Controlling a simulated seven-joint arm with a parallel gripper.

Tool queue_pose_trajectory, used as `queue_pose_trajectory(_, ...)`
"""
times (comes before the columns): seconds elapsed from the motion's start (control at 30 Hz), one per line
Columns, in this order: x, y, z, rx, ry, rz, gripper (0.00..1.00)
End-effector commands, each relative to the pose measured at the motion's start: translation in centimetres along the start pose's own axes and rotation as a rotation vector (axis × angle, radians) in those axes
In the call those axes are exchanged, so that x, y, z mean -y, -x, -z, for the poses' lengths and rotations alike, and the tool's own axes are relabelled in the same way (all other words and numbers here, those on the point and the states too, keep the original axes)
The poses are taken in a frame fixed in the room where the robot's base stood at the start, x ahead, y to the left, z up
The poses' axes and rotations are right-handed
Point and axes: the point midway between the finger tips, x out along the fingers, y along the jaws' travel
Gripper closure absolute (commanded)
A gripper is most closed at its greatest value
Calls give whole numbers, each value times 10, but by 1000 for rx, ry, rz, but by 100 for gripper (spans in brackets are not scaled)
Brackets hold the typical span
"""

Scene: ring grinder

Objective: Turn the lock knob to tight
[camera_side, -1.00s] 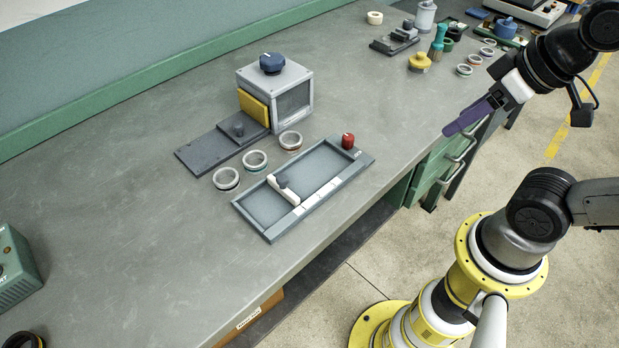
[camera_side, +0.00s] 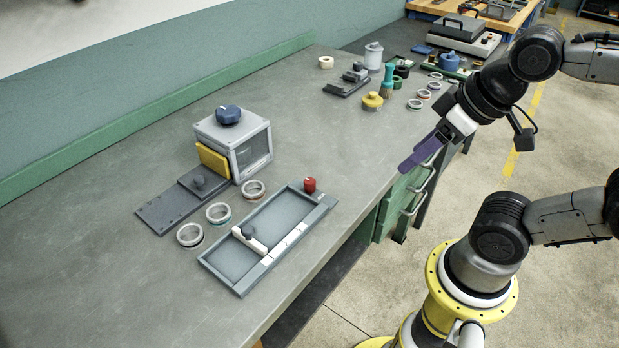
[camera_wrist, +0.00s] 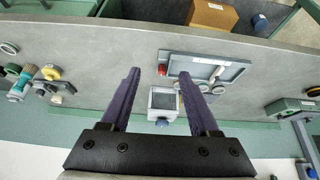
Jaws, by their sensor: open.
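No knob is readably labelled as the lock knob. A blue knob (camera_side: 228,115) sits on top of the grey grinder box (camera_side: 254,150); it also shows in the wrist view (camera_wrist: 162,122). A red knob (camera_side: 310,184) stands at the far corner of the shallow grey tray (camera_side: 240,290). My gripper (camera_wrist: 159,72) has purple fingers, open and empty. In the side view it hangs right of the tray, apart from all knobs.
Three rings (camera_side: 218,212) lie between slide plate and tray. A yellow block (camera_side: 213,161) stands against the box. Farther back are a yellow-knobbed item (camera_side: 372,100), a green-handled brush (camera_side: 387,78) and more rings. Bare bench lies between the box and these.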

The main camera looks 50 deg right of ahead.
Motion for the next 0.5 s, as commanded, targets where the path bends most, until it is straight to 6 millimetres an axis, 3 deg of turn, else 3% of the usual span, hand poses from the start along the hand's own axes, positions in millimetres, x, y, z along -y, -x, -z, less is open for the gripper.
queue_pose_trajectory(0.2, 0, 9, 6, 3, 175, 0, 38)
queue_pose_trajectory(0.5, 1, 18, 68, 94, 551, 31, 38)
